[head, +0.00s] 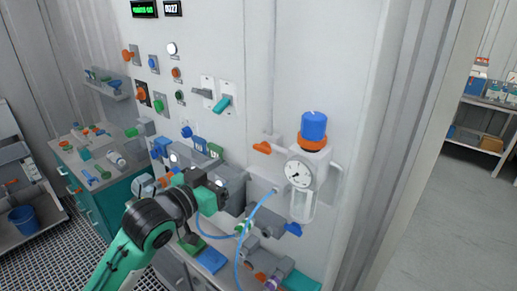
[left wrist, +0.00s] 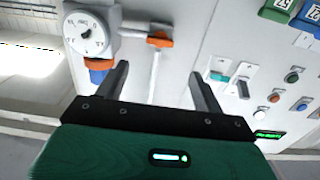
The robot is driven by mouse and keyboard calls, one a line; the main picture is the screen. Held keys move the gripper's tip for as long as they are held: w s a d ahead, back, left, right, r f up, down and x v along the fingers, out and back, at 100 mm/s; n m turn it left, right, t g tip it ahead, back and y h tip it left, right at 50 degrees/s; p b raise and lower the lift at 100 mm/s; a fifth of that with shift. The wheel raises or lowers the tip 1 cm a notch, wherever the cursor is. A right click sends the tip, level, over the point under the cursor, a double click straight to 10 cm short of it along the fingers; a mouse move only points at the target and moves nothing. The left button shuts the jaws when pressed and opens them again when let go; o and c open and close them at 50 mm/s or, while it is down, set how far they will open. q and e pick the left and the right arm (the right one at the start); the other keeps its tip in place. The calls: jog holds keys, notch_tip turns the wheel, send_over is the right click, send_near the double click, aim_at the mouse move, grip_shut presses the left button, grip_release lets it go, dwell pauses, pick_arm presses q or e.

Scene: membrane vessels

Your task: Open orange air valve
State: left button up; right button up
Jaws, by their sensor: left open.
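The orange air valve handle (head: 262,147) sits on a grey fitting on the wall panel, just left of the pressure gauge (head: 298,173). In the left wrist view, which looks upside down, the orange handle (left wrist: 160,41) shows beyond my fingers, beside the white gauge (left wrist: 88,34). The handle looks roughly horizontal in the head view. My left gripper (head: 212,184) is below and left of the handle, apart from it. In the left wrist view its two dark fingers (left wrist: 158,80) are spread with nothing between them. My right gripper is not in view.
A regulator with a blue knob (head: 313,125) stands right of the valve. A blue hose (head: 238,234) loops below it. A teal-handled switch (head: 222,104) and several buttons are on the panel. A teal cabinet (head: 95,205) stands at left. Floor is clear at right.

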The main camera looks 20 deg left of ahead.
aim_at(260, 149)
pick_arm(q)
jog(key=p+x, duration=0.4)
jog(key=x, duration=0.7)
jog(key=shift+p, duration=0.4)
jog(key=shift+w+d+f, duration=0.1)
jog(key=shift+w+d, duration=0.1)
jog(key=shift+w, duration=0.35)
jog(key=c, duration=1)
